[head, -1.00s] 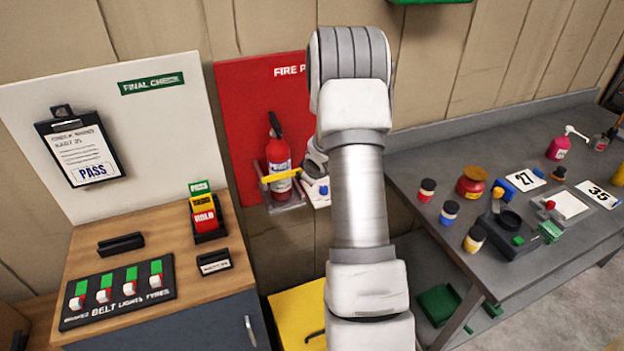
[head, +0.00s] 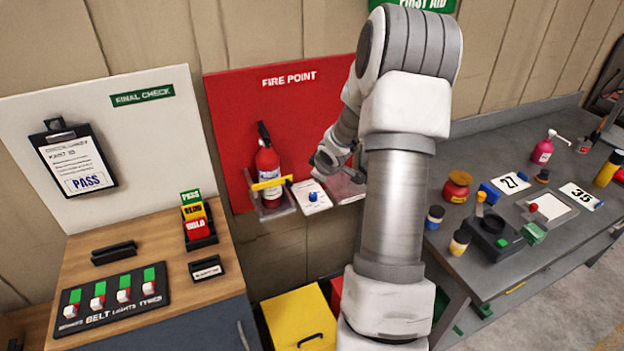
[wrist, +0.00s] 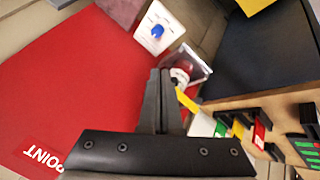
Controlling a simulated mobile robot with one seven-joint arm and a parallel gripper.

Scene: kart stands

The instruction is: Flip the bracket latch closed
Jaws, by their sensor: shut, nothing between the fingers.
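The red fire extinguisher (head: 268,162) stands upright in a clear bracket (head: 275,211) on the red fire point board (head: 290,100). The yellow latch bar (head: 268,184) runs across the front of the extinguisher; I cannot tell whether its end is fastened. My gripper (head: 319,163) is to the right of the extinguisher, apart from the latch. In the wrist view my gripper (wrist: 159,75) is shut and empty, its fingers together. There the yellow latch (wrist: 187,101) shows just right of the fingers, and they partly hide the bracket and extinguisher.
A white plate with a blue knob (head: 313,196) sits right of the bracket. The wooden check counter (head: 140,260) is at left, with a stack of coloured cards (head: 196,215). A grey workbench (head: 490,190) with several bottles is at right. A yellow box (head: 297,320) stands below.

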